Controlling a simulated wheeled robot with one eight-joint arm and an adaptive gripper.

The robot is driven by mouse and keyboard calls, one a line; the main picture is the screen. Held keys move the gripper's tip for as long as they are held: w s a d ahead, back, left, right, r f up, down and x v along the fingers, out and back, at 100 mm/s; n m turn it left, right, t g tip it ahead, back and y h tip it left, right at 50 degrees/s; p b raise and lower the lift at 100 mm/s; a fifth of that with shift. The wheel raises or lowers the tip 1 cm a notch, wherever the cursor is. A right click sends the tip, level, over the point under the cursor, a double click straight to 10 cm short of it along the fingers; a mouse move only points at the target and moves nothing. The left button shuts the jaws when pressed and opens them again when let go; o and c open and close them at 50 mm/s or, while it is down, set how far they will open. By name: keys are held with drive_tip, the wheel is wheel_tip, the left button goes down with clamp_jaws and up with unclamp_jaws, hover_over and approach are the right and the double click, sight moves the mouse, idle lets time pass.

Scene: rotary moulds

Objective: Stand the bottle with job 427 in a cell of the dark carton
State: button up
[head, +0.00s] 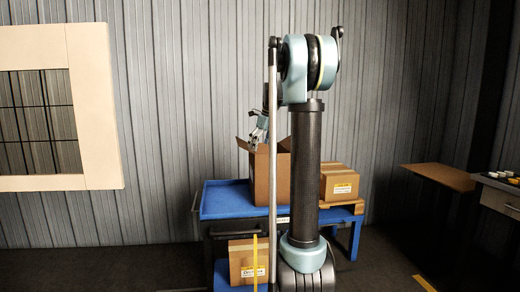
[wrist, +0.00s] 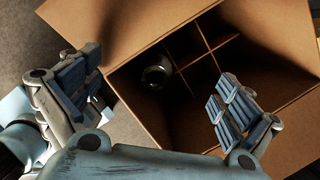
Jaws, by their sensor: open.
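An open brown carton (wrist: 215,45) with crossed dividers fills much of the wrist view. In the head view the carton (head: 265,180) stands on a blue cart, its flaps up. A bottle (wrist: 157,76) shows as a dark round shape with a pale rim, in a cell at the left of the carton. I cannot read a job number on it. My gripper (wrist: 158,92) is open, its fingers wide apart on either side of the bottle and not touching it. In the head view my gripper (head: 257,138) is above the carton's left part.
The blue cart (head: 232,202) holds a closed, labelled box (head: 339,183) to the carton's right. Another labelled box (head: 246,262) sits on the lower shelf. A side table (head: 500,192) with small items stands at far right. The floor at left is clear.

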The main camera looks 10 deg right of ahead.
wheel_tip(320, 180, up, 10)
idle(1.5)
drive_tip(key=s+f+n+h, duration=0.1)
drive_tip(key=s+f+n, duration=0.55)
drive_tip(key=s, duration=0.55)
drive_tip(key=s+f+n, duration=0.6)
drive_tip(key=s+n, duration=0.1)
drive_tip(key=s, duration=0.5)
drive_tip(key=s+f+n+h, duration=0.1)
drive_tip(key=s+f+n, duration=1.2)
drive_tip(key=s+f, duration=0.8)
drive_tip(key=shift+f+n, duration=0.35)
drive_tip(key=shift+f, duration=0.2)
